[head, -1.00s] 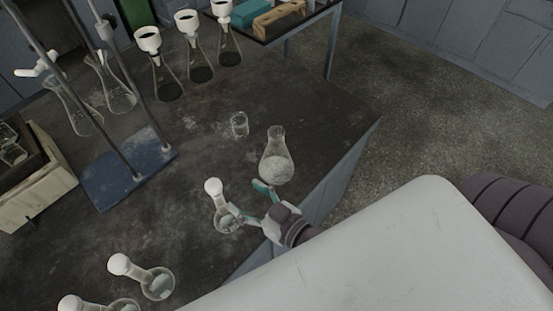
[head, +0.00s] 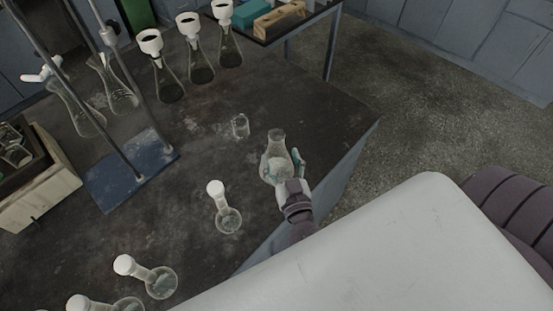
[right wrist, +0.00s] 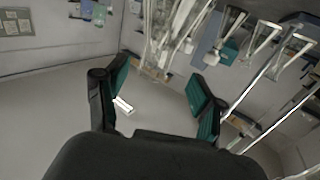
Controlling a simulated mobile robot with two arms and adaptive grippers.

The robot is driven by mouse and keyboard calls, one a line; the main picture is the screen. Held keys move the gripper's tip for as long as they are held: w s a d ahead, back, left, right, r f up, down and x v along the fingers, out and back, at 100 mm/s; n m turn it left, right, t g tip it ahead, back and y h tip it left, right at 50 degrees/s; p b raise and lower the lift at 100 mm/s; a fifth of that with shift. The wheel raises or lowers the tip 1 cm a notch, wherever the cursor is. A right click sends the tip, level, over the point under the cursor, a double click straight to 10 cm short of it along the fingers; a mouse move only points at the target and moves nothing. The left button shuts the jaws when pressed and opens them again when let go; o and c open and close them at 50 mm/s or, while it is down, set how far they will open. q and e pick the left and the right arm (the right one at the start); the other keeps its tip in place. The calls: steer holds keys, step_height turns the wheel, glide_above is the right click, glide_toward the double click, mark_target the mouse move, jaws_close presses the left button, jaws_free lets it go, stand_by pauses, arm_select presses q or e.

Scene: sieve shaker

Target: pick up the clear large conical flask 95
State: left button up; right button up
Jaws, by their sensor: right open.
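The clear large conical flask (head: 277,145) stands upright on the dark bench near its right edge. It holds pale contents. My right gripper (head: 282,164) is open at the flask's lower body, with one finger on each side of it; I cannot tell whether they touch the glass. The right wrist view shows the two green-padded fingers (right wrist: 158,88) wide apart, with clear glass (right wrist: 160,35) beyond them at the top. My left gripper is not in view.
A small beaker (head: 240,126) stands left of the flask. A white-stoppered round flask (head: 228,220) is in front. Funnel-topped flasks (head: 201,62) stand at the back, beside a blue-based stand (head: 110,188). Bare bench lies between the stand and the beaker.

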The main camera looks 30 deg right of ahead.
mark_target(278, 148)
steer(key=shift+d+f+p+x, duration=0.15)
steer(key=shift+p+x, duration=0.05)
steer(key=shift+x, duration=1.35)
steer(key=shift+d+f+p+x, duration=0.1)
steer(key=shift+f+p+x, duration=0.1)
steer(key=shift+x, duration=1.35)
steer(key=shift+s+r, duration=0.1)
steer(key=shift+s, duration=0.05)
steer(key=shift+c, duration=0.5)
jaws_close()
